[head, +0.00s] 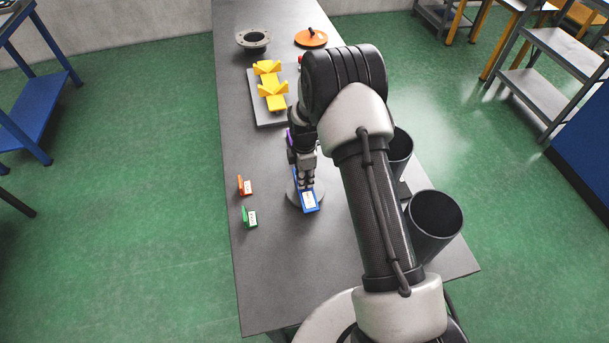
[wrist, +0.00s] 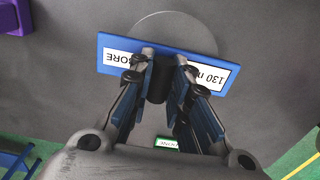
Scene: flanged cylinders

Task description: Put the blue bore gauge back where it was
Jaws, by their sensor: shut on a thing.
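The blue bore gauge (head: 309,201) is a blue plate with a white label, at the middle of the bench. In the wrist view the gauge (wrist: 110,57) lies across the fingers, its label reading "BORE" and "130" upside down. My gripper (head: 306,180) is shut on the gauge; in the wrist view my gripper (wrist: 164,60) has its fingers either side of a black grip. A round grey disc (wrist: 185,25) lies under or just behind the gauge. I cannot tell whether the gauge touches it.
An orange labelled block (head: 245,186) and a green one (head: 249,217) stand near the bench's left edge. Yellow V-blocks (head: 272,90) sit on a grey plate farther back. A flange (head: 253,40) and an orange disc (head: 311,38) are at the far end. The front left bench is clear.

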